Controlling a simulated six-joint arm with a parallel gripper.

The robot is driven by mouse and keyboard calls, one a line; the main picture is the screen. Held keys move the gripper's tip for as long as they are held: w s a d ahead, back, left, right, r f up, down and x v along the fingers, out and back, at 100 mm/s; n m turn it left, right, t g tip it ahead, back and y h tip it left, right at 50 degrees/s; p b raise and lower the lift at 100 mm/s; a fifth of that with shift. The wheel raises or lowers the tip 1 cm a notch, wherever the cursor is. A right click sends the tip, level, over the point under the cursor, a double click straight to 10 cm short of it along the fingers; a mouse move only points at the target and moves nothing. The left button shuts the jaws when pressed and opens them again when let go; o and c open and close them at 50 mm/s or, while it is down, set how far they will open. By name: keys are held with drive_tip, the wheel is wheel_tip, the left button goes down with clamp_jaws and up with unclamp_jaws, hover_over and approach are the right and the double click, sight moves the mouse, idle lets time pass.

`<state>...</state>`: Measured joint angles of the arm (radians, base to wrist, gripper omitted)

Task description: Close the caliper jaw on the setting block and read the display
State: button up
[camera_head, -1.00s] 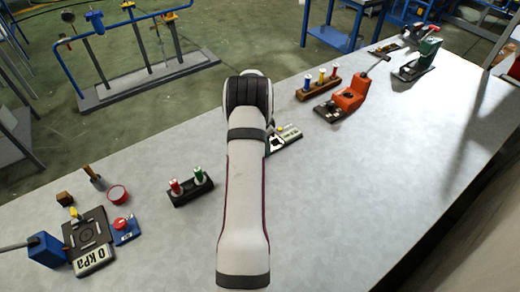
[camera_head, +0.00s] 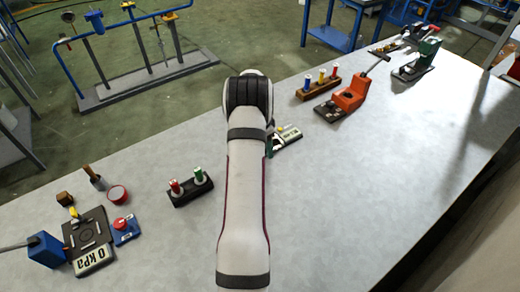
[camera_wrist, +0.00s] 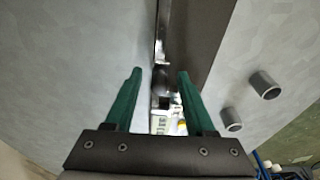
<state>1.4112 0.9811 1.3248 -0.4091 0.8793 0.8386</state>
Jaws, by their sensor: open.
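The caliper's white display (camera_head: 290,135) shows just right of my arm in the head view, but its digits are too small to read. The rest of the caliper is hidden behind my arm. In the wrist view a narrow metal bar (camera_wrist: 161,35), a dark rounded piece (camera_wrist: 163,78) and a white part with dark markings (camera_wrist: 163,123) lie in line between my fingers. I cannot tell the jaw from the setting block here. My gripper (camera_wrist: 159,72) is open, its two green fingers apart on either side of these parts, with no clear contact.
A dark plate (camera_wrist: 197,40) lies beside the bar in the wrist view, with two grey cylinders (camera_wrist: 262,85) to its right. In the head view, a black stand (camera_head: 190,188) with red and green pieces is left of my arm. An orange device (camera_head: 350,92) stands to the right.

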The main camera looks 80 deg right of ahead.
drive_tip(key=shift+r, duration=0.1)
drive_tip(key=shift+r, duration=3.4)
drive_tip(key=w+a+r+n+t, duration=0.1)
drive_tip(key=w+a+r+n, duration=0.45)
drive_tip(key=w+a, duration=0.55)
drive_tip(key=w+a+r+n, duration=0.4)
drive_tip(key=w+a+r, duration=0.4)
drive_tip(key=a, duration=0.5)
drive_tip(key=s+a+r+n+y, duration=0.15)
drive_tip(key=a+n, duration=0.25)
drive_tip(key=a, duration=0.8)
drive_tip(key=s+a+n+y, duration=0.15)
drive_tip(key=a+n, duration=0.25)
drive_tip(key=a, duration=0.8)
drive_tip(key=s+a+f+n, duration=0.1)
drive_tip(key=s+a+n, duration=0.3)
drive_tip(key=s+a, duration=0.2)
drive_tip(key=s, duration=0.2)
drive_tip(key=shift+s+a+f, duration=0.3)
drive_tip(key=shift+s, duration=0.05)
